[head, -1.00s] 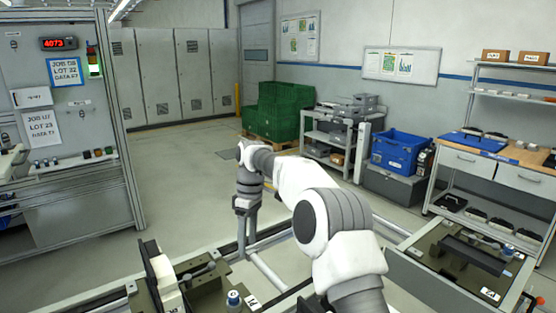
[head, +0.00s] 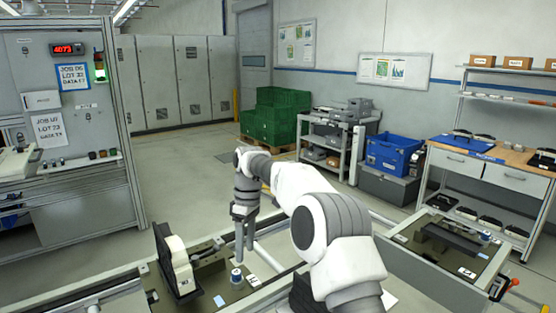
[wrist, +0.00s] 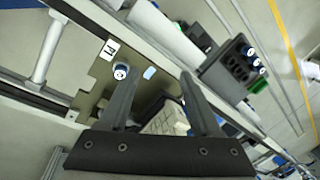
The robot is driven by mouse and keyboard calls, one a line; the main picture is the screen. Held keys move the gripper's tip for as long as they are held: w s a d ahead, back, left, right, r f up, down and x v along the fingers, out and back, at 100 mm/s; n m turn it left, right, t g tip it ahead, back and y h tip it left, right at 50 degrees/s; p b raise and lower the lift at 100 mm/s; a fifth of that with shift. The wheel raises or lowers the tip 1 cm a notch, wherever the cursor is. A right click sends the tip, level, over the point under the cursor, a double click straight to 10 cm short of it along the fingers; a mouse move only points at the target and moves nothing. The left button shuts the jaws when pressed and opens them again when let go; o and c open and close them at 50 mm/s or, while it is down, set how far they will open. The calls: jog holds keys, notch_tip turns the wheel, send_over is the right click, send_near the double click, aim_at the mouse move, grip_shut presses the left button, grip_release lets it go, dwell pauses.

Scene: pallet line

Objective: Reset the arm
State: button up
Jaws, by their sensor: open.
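My arm reaches out over the pallet line in the head view, its elbow bent and its wrist pointing down. My gripper (head: 243,232) hangs above the frame of the line, to the right of the left pallet. In the wrist view my gripper (wrist: 158,104) shows two dark fingers spread apart with nothing held between them. Beyond the fingers lie a blue-and-white knob (wrist: 121,72) and part of a pale block.
The left pallet (head: 208,300) carries an upright cream-and-black part (head: 175,262) and a blue-topped knob (head: 237,277). The right pallet (head: 440,262) holds a dark bar. A blue crate (head: 392,152), green crates (head: 277,115) and a workbench (head: 470,150) stand behind. Open floor lies beyond the line.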

jog(key=s+d+r+m+t, duration=0.4)
jog(key=s+d+r+m, duration=0.3)
jog(key=s+d+r, duration=0.75)
jog(key=s+d+f+m+t, duration=0.1)
jog(key=s+d+m, duration=0.2)
jog(key=s, duration=0.6)
jog(key=s+d+f+m+t, duration=0.2)
jog(key=s+d+m, duration=0.2)
jog(key=s, duration=0.6)
jog(key=shift+s+d+t+h, duration=0.25)
jog(key=shift+d+t+h, duration=0.05)
jog(key=shift+d+h, duration=0.15)
